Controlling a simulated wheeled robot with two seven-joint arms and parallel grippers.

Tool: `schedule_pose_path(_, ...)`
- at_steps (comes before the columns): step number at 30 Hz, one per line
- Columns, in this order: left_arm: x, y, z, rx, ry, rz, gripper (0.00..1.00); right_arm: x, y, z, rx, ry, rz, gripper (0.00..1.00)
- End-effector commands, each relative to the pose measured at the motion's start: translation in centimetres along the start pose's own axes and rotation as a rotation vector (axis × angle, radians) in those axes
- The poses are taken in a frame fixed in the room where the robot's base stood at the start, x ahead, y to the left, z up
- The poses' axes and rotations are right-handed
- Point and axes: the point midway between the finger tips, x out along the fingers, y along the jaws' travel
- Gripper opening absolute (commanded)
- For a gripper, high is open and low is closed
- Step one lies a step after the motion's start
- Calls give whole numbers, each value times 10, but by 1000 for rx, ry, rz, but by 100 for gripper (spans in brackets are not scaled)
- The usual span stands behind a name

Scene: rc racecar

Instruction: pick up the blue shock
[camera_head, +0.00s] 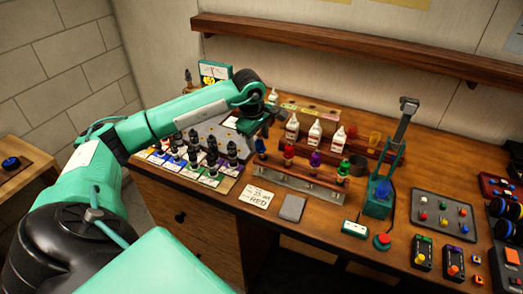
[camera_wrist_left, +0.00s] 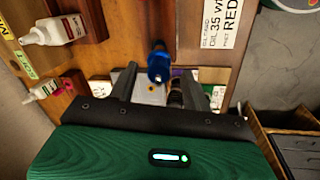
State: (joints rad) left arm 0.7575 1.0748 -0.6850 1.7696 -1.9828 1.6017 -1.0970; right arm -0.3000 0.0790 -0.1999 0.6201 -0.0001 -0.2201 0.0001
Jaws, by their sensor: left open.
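The blue shock (camera_head: 260,146) stands at the left end of a wooden rack, beside red (camera_head: 289,152), purple (camera_head: 315,159) and green (camera_head: 343,170) ones. My left gripper (camera_head: 262,128) is just above the blue shock, at the end of the teal arm. In the left wrist view the blue shock (camera_wrist_left: 158,66) shows between the tips of the open fingers (camera_wrist_left: 158,76), with no clear contact on either side. Its lower part is hard to make out. My right gripper is not in view.
White bottles (camera_head: 314,133) stand on a shelf behind the rack. Several dark shocks (camera_head: 194,150) stand on colored cards at the left. A teal press (camera_head: 380,185) with a blue part stands right of the rack. A metal strip (camera_head: 290,184) and a paper note (camera_head: 256,196) lie in front.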

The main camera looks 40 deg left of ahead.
Motion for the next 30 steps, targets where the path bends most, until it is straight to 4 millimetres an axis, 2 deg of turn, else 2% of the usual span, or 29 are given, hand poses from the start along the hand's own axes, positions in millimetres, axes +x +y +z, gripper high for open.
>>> schedule_pose_path(3, 12, 1, 0, 0, -2, -5, 49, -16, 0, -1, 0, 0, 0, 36)
schedule_pose_path(9, 39, 2, 0, 0, -2, -3, 49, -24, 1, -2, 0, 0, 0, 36)
schedule_pose_path(17, 44, 2, -1, 1, 0, -1, 49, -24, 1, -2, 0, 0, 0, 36)
schedule_pose_path(18, 44, 2, -1, 1, 0, -1, 47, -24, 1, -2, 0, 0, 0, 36)
schedule_pose_path(24, 44, 2, -1, 1, -1, -1, 8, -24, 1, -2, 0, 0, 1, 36)
schedule_pose_path(30, 44, 2, -1, 1, -1, -1, 6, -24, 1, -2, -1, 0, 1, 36)
